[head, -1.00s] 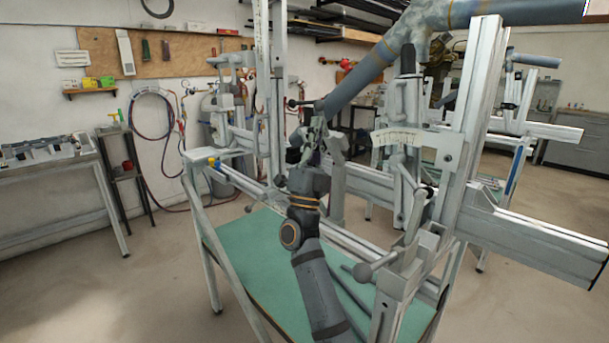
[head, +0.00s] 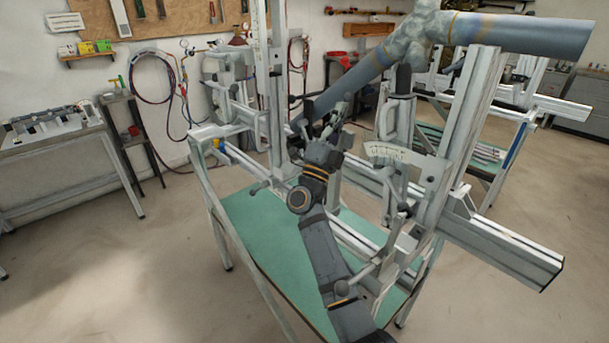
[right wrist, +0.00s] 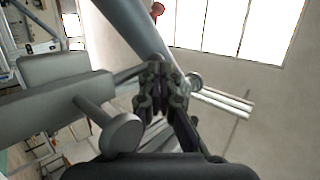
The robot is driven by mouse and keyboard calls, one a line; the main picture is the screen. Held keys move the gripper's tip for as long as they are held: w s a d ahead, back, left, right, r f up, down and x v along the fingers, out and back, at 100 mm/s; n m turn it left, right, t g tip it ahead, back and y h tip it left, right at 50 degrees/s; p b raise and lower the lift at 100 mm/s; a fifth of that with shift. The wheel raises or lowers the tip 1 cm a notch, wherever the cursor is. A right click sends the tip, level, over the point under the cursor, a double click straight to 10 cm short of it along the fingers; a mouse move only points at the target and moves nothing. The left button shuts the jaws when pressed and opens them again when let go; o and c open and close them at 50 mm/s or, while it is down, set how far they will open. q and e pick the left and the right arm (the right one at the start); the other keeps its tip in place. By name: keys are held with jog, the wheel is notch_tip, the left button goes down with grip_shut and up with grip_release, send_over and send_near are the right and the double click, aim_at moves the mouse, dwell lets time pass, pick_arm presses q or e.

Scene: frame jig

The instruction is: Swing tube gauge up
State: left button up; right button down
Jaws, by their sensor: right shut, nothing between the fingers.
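A pale plate with a curved scale (head: 390,154) sits by the right upright of the jig. I cannot clearly tell which part is the tube gauge. A thick blue-grey tube (head: 365,72) slants across the jig, and its lower end is partly hidden. My right gripper (head: 340,108) is shut and empty, in front of the tube's lower part. In the right wrist view its fingers (right wrist: 164,82) are together, with the tube (right wrist: 135,25) beyond them. I cannot tell whether they touch it. My left gripper is not in view.
A round-knobbed lever (right wrist: 122,132) is close on the left in the right wrist view. The jig's right upright (head: 466,115) and long rail (head: 505,248) flank my arm. The green bench top (head: 260,235) below is mostly clear. A side table (head: 60,150) stands far left.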

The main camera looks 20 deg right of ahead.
jog(key=shift+w+d+r+g+p, duration=0.15)
jog(key=shift+d+g+p, duration=0.15)
jog(key=shift+p, duration=0.15)
jog(key=shift+d, duration=0.1)
jog(key=shift+m+y, duration=0.3)
